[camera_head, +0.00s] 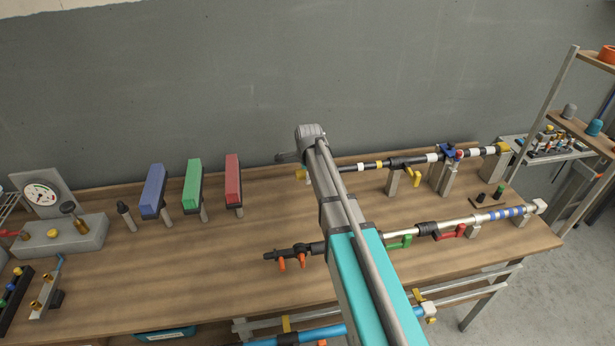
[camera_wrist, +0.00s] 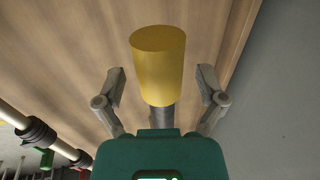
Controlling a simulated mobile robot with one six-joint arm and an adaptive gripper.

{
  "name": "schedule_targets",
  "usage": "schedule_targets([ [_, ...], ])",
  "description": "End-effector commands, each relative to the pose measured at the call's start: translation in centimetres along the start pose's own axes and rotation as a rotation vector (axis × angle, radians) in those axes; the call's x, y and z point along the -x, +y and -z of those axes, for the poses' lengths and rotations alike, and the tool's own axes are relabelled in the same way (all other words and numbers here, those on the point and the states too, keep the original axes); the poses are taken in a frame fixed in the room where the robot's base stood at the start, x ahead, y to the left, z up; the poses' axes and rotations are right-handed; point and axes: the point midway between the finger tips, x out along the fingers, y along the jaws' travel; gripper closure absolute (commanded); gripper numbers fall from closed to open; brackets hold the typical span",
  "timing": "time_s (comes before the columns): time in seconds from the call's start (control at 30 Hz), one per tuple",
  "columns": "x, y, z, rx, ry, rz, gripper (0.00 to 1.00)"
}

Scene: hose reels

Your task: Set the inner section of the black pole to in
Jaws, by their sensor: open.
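The black pole (camera_head: 370,165) lies along the back of the bench on grey stands. In the wrist view a yellow cylinder (camera_wrist: 158,65) on a grey rod (camera_wrist: 162,117) fills the middle. My gripper (camera_wrist: 163,90) is open, with one finger on each side of the cylinder and a gap on both sides. How far the inner section sticks out is hidden by my arm.
A second pole with green and red levers (camera_head: 450,232) lies nearer the front. Blue, green and red blocks (camera_head: 193,187) stand left of my arm. A gauge unit (camera_head: 62,230) is at the far left. The wall (camera_head: 200,80) is close behind the bench.

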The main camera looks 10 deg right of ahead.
Motion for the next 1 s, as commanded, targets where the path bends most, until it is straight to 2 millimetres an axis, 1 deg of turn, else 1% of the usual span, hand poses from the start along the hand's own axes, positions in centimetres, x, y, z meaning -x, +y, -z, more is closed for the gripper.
schedule_targets([
  [0.37,-0.19,0.0,0.06,-0.001,0.0,0.0,0.11],
  [0.4,-0.19,0.0,0.07,-0.001,0.0,0.0,0.12],
  [0.47,-0.19,0.0,0.07,-0.001,0.0,0.0,0.24],
  [0.5,-0.19,0.0,0.08,-0.001,0.0,0.0,0.31],
  [0.57,-0.19,0.0,0.08,-0.001,0.0,0.0,0.42],
  [0.7,-0.19,0.0,0.1,-0.001,0.0,0.0,0.68],
  [0.87,-0.2,0.0,0.12,-0.001,0.0,0.0,0.98],
  [0.9,-0.2,0.01,0.13,-0.001,0.001,0.0,1.0],
  [0.93,-0.2,0.01,0.8,-0.003,0.001,0.0,1.0],
  [1.0,-0.2,0.0,0.41,-0.001,0.001,0.0,1.0],
])
